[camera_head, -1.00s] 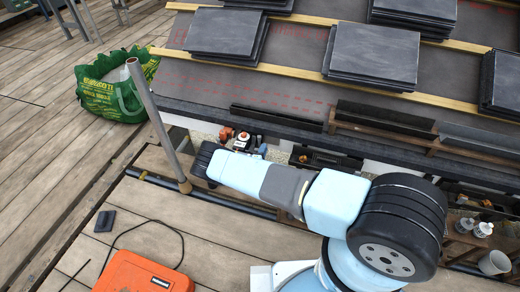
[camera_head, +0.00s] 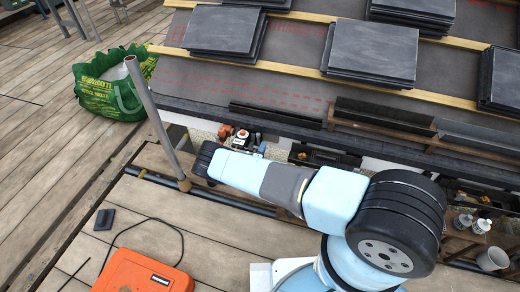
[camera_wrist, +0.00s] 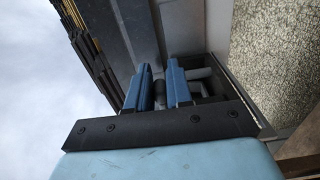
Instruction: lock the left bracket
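In the wrist view my gripper (camera_wrist: 161,84) shows two blue fingers standing apart, with a gap between them. A small dark round part (camera_wrist: 160,92) shows in the gap; I cannot tell whether it touches a finger. Beyond the fingers, under the roof edge, are dark fittings and a grey pipe-like piece (camera_wrist: 200,73). I cannot make out clearly which of these is the left bracket, or whether it is locked. In the head view my arm covers much of the area below the eave, and the fingertips cannot be made out.
Slate stacks (camera_head: 224,32) lie on the roof battens. Dark gutter-like lengths (camera_head: 384,117) run along the eave. Orange-and-white tools (camera_head: 241,138) sit below it. A metal pole (camera_head: 150,115) stands left of my arm. A green bag (camera_head: 112,90) and orange case (camera_head: 142,272) are on the deck.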

